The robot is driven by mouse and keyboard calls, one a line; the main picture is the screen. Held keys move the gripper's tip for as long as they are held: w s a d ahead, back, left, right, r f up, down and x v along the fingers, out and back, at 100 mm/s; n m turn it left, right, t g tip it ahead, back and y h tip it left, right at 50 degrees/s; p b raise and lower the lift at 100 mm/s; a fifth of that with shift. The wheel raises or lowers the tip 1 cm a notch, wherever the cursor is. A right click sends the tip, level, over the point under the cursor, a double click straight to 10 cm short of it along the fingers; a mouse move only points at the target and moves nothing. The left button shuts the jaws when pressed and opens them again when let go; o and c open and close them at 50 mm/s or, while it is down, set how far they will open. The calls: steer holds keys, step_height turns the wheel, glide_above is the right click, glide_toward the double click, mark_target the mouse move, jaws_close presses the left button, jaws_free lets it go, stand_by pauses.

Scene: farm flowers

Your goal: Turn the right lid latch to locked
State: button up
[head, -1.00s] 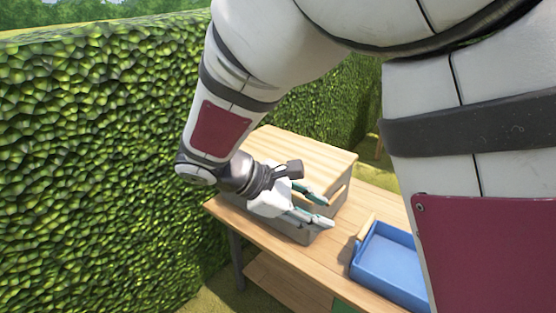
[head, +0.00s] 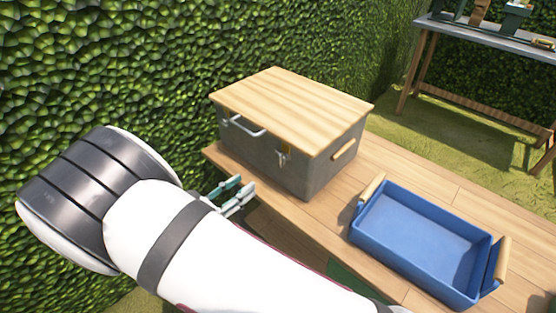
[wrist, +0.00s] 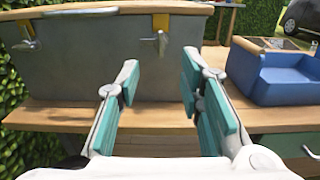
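A grey box (head: 305,178) with a slatted wooden lid (head: 290,105) stands at the end of the wooden table; the lid lies flat on it. The right lid latch (head: 283,157) is on the box's front, a yellow plate with a small silver lever hanging down. In the wrist view the right latch (wrist: 160,41) is just above and beyond my fingertips. The left latch (wrist: 28,42) shows at the upper left, its lever sticking out sideways. My gripper (head: 247,184) is open and empty, in front of the box, apart from it; its teal pads (wrist: 158,72) face each other.
A blue tray (head: 425,240) with wooden handles stands on the table (head: 400,180) right of the box. A hedge (head: 150,60) rises behind and to the left. A second table (head: 480,40) with items stands at the back right. The space before the box is clear.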

mark_target(279, 158)
steer(key=x, duration=1.2)
steer(key=shift+w+d+b, duration=0.25)
steer(key=shift+d+b, duration=0.05)
jaws_close()
